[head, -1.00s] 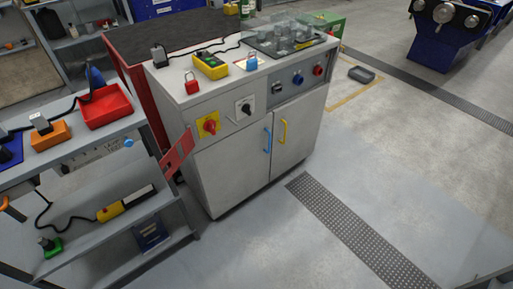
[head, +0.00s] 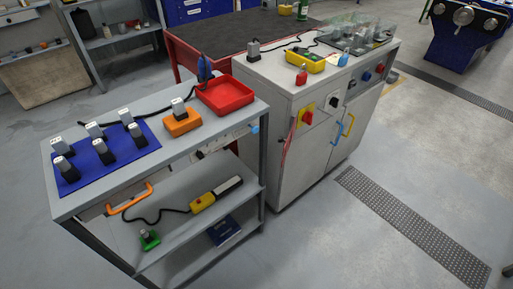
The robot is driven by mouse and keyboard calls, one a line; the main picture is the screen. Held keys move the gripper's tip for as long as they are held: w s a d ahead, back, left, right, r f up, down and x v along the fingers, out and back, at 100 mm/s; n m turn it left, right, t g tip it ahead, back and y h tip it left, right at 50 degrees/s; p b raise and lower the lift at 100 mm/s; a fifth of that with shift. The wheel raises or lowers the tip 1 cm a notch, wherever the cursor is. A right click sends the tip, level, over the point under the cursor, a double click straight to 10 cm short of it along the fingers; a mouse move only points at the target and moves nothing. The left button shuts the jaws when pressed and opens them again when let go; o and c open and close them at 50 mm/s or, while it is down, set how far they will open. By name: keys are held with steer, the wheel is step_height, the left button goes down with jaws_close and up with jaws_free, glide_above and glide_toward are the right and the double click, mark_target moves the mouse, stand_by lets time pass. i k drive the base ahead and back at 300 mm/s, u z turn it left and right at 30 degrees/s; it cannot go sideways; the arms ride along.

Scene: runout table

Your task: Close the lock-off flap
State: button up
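The lock-off flap (head: 287,143) is a red panel at the left front edge of the grey cabinet (head: 282,185). It stands open, swung out to the left of the red rotary switch, and shows as a thin, nearly edge-on strip. The red rotary switch (head: 307,117) on its yellow plate is uncovered on the cabinet's front face. My gripper is not in view, so its state does not show.
A grey trolley (head: 95,199) stands left of the cabinet, close to the flap's side. It carries a red tray (head: 226,106), an orange block (head: 182,127) and a blue mat (head: 136,152) with several dark-based pieces. Floor is clear before the cabinet, around a dark grating (head: 400,220).

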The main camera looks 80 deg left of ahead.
mark_target(281, 139)
steer(key=k, duration=0.4)
steer(key=u, duration=1.95)
steer(key=i, duration=0.5)
steer(key=z, duration=1.35)
steer(key=k, duration=1.2)
steer(key=u, duration=1.4)
steer(key=i, duration=0.55)
steer(key=z, duration=0.5)
